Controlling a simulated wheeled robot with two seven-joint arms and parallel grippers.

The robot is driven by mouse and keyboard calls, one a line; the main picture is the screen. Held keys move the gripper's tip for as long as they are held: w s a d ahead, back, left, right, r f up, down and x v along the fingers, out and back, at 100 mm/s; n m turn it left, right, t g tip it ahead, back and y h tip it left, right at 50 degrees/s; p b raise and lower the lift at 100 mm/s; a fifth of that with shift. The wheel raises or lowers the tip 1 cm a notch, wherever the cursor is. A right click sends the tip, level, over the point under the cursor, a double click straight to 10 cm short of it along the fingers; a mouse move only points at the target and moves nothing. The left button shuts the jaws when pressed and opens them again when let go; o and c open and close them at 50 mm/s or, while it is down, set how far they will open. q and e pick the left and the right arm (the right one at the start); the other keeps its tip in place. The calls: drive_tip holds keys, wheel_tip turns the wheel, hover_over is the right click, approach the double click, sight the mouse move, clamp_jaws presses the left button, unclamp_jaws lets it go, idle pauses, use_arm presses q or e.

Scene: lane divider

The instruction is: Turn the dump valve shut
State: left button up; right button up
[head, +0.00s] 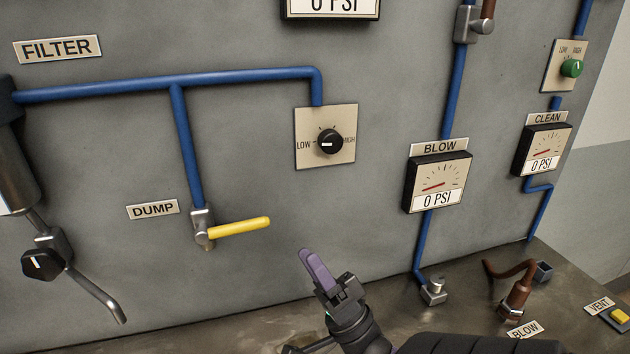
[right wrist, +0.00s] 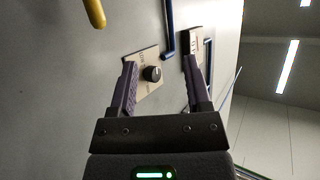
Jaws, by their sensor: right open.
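The dump valve (head: 203,230) sits on the grey panel at the lower end of a blue pipe, right of the DUMP label (head: 152,209). Its yellow handle (head: 240,228) points right, roughly level and across the pipe. The handle's end also shows at the top left of the right wrist view (right wrist: 95,12). My right gripper (head: 312,265) is to the right of the handle and a little lower in the head view, apart from it. In the right wrist view its purple fingers (right wrist: 162,85) are spread with nothing between them. My left gripper is not in view.
A black LOW–HIGH knob (head: 330,141) is on the panel above my right gripper. The BLOW gauge (head: 437,182) is to the right. A black-knobbed filter tap (head: 42,263) stands at the left. The panel between handle and gripper is clear.

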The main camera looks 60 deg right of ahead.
sight(233, 229)
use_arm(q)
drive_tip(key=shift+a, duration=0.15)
use_arm(e)
drive_tip(key=shift+s, duration=0.15)
